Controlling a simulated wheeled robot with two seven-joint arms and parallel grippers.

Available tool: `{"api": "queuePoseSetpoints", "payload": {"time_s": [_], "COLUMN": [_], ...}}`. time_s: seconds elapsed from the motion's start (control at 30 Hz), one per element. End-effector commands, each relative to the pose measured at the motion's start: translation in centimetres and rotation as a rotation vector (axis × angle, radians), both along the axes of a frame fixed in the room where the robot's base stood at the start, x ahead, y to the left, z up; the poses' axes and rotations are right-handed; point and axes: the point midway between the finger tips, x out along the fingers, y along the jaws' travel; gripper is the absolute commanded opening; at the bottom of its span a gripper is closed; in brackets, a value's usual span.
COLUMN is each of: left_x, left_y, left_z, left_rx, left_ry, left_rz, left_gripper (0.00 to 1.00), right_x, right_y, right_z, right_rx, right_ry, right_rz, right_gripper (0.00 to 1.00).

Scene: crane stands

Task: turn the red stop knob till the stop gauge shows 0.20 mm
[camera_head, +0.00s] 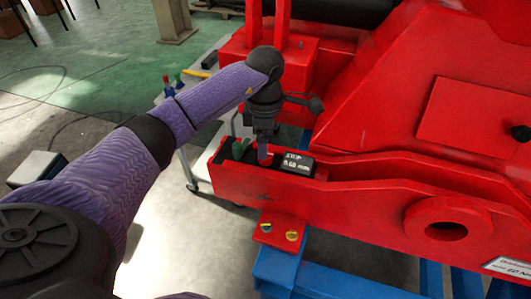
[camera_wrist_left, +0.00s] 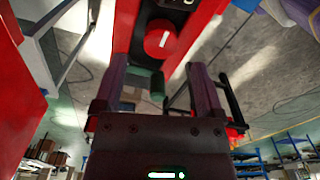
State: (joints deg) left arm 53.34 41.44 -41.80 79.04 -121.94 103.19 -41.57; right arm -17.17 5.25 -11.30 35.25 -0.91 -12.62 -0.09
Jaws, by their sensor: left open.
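The stop gauge (camera_head: 297,164) is a small dark display on the red crane part in the head view, and it reads 0.60 mm. The red stop knob (camera_wrist_left: 163,39) is round with a white mark on top in the left wrist view. It is mostly hidden behind my gripper in the head view. My left gripper (camera_head: 263,154) points down over the knob beside the gauge. Its fingers (camera_wrist_left: 156,68) are open and empty, with the knob just past their tips. I cannot tell whether they touch it. My right gripper is not in view.
A green knob (camera_head: 238,149) stands left of my gripper in the same red channel; green also shows between the fingers (camera_wrist_left: 157,86). The red crane body (camera_head: 375,110) rises behind and to the right. A blue stand (camera_head: 325,275) is below. A white cart (camera_head: 188,165) stands at left.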

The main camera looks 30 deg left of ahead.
Motion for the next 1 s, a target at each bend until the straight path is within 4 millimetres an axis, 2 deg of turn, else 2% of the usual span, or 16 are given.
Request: {"api": "queuePoseSetpoints", "payload": {"time_s": [0.1,0.2,0.33,0.53,0.57,0.9,0.97,1.0], "left_x": [-0.1,0.0,0.0,0.0,0.0,0.0,0.0,0.0], "left_y": [-0.1,-0.1,-0.1,-0.1,-0.1,-0.2,-0.2,-0.2], "left_z": [-2.8,-4.2,-5.0,-5.0,-5.0,-5.0,-5.0,-5.0], "left_rx": [-0.002,-0.003,-0.004,-0.004,-0.004,-0.004,-0.004,-0.005], "left_ry": [0.002,0.001,-0.001,-0.002,-0.002,-0.002,-0.002,-0.003], "left_rz": [0.0,-0.001,-0.001,-0.001,-0.001,-0.001,-0.001,-0.001], "left_gripper": [0.9,0.9,0.9,0.9,0.85,0.13,0.01,0.0], "right_x": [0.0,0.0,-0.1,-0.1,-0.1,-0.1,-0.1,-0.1], "right_y": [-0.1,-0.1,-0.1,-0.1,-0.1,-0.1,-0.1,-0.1], "right_z": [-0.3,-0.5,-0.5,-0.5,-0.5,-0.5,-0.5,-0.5], "right_rx": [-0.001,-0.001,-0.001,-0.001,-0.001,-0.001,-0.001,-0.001], "right_ry": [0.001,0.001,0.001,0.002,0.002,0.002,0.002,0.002], "right_rz": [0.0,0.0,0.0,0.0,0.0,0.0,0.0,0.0], "right_gripper": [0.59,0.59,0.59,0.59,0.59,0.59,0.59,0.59]}}
